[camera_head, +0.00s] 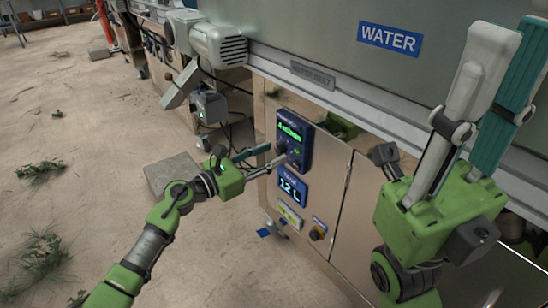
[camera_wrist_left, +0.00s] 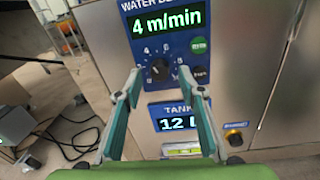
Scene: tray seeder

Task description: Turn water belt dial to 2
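The water belt panel (camera_head: 295,130) is blue, on the cabinet front, and its display reads 4 m/min, clear in the left wrist view (camera_wrist_left: 166,22). Below the display is a dark round dial (camera_wrist_left: 159,70) with a number scale around it; its exact pointer setting is too small to tell. My left gripper (camera_head: 276,155) is open in front of the panel. In the left wrist view, its teal fingertips (camera_wrist_left: 163,82) stand apart on either side of the dial, with nothing held. My right gripper (camera_head: 516,38) points up at the right, its fingers apart and empty.
A green button (camera_wrist_left: 198,45) sits right of the dial. A grey box with cables (camera_head: 208,107) stands left. The WATER housing (camera_head: 390,38) overhangs above.

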